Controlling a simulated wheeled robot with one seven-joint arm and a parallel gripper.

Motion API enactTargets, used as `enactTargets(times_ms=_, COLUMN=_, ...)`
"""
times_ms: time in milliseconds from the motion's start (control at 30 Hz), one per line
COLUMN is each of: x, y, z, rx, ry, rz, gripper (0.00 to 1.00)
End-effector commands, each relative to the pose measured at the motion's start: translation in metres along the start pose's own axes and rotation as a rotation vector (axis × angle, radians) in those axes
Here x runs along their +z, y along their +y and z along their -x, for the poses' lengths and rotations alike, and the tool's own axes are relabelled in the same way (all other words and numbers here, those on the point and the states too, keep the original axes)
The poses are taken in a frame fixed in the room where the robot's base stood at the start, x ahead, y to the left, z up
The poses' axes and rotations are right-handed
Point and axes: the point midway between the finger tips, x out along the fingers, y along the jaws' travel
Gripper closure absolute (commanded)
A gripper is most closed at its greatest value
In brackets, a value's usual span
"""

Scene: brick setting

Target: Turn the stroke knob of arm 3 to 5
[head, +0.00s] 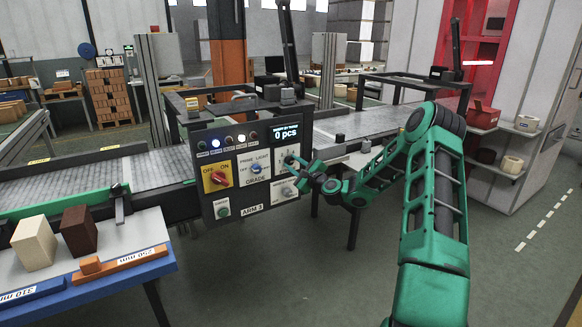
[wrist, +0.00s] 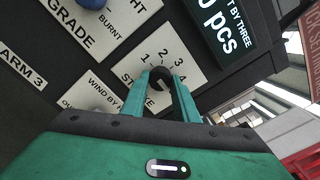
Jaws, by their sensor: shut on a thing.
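The arm 3 control panel (head: 238,165) faces me in the head view, with the label "ARM 3" at its bottom. In the wrist view the white stroke plate (wrist: 187,48) carries the numbers 1, 2, 3 and 4 around a dark knob. My gripper (wrist: 162,88) is shut on this stroke knob (wrist: 159,75), with one finger on each side. The fingers hide part of the plate, so I cannot read the 5 or tell the knob's setting. In the head view my gripper (head: 290,163) covers the stroke knob.
The red on-off switch (head: 219,179) and the blue grade knob (head: 256,169) lie left of the stroke knob. A conveyor (head: 365,124) runs behind the panel.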

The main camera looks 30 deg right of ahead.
Motion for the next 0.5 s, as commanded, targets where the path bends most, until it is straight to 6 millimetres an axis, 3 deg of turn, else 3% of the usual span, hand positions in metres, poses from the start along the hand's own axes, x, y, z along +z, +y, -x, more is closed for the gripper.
enactTargets(times_ms=33, x=-0.0075, y=0.0022, z=0.0026, rx=0.005, ry=0.013, rz=0.001, gripper=0.95)
enactTargets(times_ms=267, x=-0.0077, y=0.0027, z=0.0027, rx=0.005, ry=0.013, rz=0.001, gripper=0.95)
enactTargets(times_ms=300, x=-0.0076, y=0.0027, z=0.0027, rx=0.005, ry=0.013, rz=0.001, gripper=0.66)
enactTargets(times_ms=333, x=-0.0072, y=0.0027, z=0.0026, rx=0.005, ry=0.012, rz=0.001, gripper=0.58)
enactTargets(times_ms=367, x=-0.0068, y=0.0025, z=0.0024, rx=0.005, ry=0.011, rz=0.001, gripper=0.54)
enactTargets(times_ms=500, x=-0.0042, y=0.0018, z=0.0015, rx=0.003, ry=0.007, rz=0.001, gripper=0.54)
